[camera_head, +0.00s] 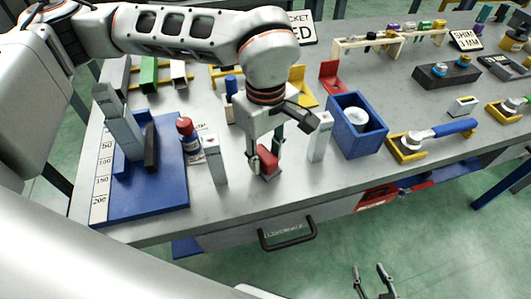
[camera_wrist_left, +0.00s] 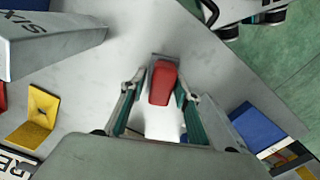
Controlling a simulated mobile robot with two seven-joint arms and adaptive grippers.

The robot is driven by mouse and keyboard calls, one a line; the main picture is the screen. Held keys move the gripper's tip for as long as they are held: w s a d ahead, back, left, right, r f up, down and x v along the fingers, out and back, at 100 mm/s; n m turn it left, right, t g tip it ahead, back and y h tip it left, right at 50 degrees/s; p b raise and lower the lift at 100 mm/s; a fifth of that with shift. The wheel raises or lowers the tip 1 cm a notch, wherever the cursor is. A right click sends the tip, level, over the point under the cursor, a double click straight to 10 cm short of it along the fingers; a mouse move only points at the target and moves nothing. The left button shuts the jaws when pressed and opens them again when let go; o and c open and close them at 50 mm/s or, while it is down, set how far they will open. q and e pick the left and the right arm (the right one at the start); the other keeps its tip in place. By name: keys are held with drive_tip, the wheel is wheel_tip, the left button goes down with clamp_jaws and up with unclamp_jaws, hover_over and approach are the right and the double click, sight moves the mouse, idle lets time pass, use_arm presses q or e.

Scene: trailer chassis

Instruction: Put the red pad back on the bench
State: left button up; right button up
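The red pad (camera_head: 268,161) sits on a small grey piece on the grey bench (camera_head: 330,182), near its front edge. My left gripper (camera_head: 265,152) points down at it, with one finger on each side. In the left wrist view the red pad (camera_wrist_left: 163,82) lies between the fingertips of my left gripper (camera_wrist_left: 160,88), with narrow gaps beside it. The fingers look open; firm contact does not show. My right gripper (camera_head: 370,270) is open and empty, low in front of the bench.
Upright pale blocks (camera_head: 215,160) and (camera_head: 320,137) stand close on both sides of my left gripper. A blue box (camera_head: 357,125) stands to the right, and a blue plate (camera_head: 150,195) with a grey post lies to the left. The bench front has a drawer handle (camera_head: 287,235).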

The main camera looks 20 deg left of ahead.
sight(265, 154)
idle(0.3)
use_arm(q)
wheel_tip(265, 154, up, 12)
drive_tip(key=shift+r+p, duration=0.15)
drive_tip(key=shift+p, duration=0.15)
idle(0.5)
drive_tip(key=shift+s, duration=0.15)
